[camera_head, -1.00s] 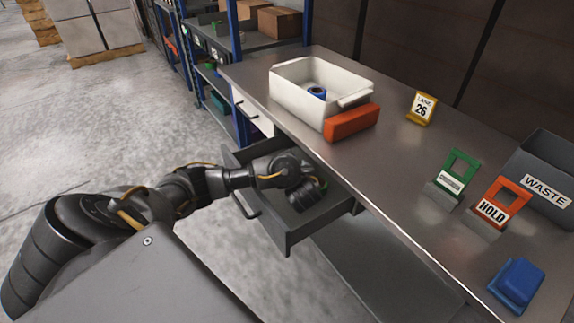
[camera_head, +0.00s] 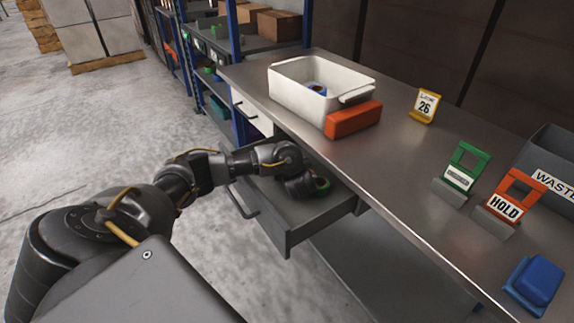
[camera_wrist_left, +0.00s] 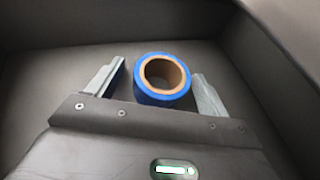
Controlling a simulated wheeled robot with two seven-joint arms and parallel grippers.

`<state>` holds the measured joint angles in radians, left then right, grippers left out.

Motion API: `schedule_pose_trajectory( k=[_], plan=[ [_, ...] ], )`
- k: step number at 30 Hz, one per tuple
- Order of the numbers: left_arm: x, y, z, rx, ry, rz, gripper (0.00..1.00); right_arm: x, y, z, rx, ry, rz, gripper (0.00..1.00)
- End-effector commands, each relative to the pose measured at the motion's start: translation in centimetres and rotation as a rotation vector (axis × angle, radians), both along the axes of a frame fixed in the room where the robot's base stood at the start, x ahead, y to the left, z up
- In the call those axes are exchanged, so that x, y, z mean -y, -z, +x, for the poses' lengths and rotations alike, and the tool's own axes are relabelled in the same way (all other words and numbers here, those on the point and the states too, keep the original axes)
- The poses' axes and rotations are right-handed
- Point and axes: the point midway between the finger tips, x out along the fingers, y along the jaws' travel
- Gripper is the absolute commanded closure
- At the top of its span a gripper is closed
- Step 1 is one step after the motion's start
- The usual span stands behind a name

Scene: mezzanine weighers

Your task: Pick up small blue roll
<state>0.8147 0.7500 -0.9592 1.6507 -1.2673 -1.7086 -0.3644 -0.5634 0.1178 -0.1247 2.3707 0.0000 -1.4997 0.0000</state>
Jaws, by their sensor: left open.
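In the left wrist view a small blue roll (camera_wrist_left: 162,95) with a tan core lies on the drawer floor, between the two fingers of my open left gripper (camera_wrist_left: 160,72). The fingers stand apart on either side, with no clear contact visible. In the head view my left gripper (camera_head: 301,190) reaches down into the pulled-out grey drawer (camera_head: 288,238) under the bench. The blue roll is hidden there behind the gripper; a roll with a greenish edge (camera_head: 321,187) partly shows beside it. My right gripper is in neither view.
On the bench (camera_head: 400,160) stand a white bin (camera_head: 300,100) holding a blue item (camera_head: 319,89), an orange block (camera_head: 353,119), a yellow sign (camera_head: 424,106), green (camera_head: 460,171) and orange (camera_head: 508,200) stands, a waste bin (camera_head: 548,150) and a blue block (camera_head: 537,282). The drawer walls surround my gripper.

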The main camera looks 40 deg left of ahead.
Motion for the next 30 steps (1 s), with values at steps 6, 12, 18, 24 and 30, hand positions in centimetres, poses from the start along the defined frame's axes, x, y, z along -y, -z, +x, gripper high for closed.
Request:
schedule_pose_trajectory(
  k=[6, 12, 18, 24, 30],
  plan=[
    [-0.09, -0.04, 0.06, 0.000, 0.000, 0.000, 0.21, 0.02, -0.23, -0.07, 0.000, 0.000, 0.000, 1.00],
    [-0.06, -0.04, 0.05, 0.000, 0.000, 0.000, 0.40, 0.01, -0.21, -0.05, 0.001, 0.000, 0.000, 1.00],
    [-0.05, -0.03, 0.04, 0.000, 0.000, 0.000, 0.67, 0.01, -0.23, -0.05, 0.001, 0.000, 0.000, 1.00],
    [-0.05, -0.04, 0.05, 0.000, 0.000, 0.000, 0.70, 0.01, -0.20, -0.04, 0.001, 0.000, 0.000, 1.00],
    [0.10, -0.24, -0.05, 0.000, 0.001, -0.001, 0.70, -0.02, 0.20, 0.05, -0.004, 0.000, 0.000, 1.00]
  ],
)
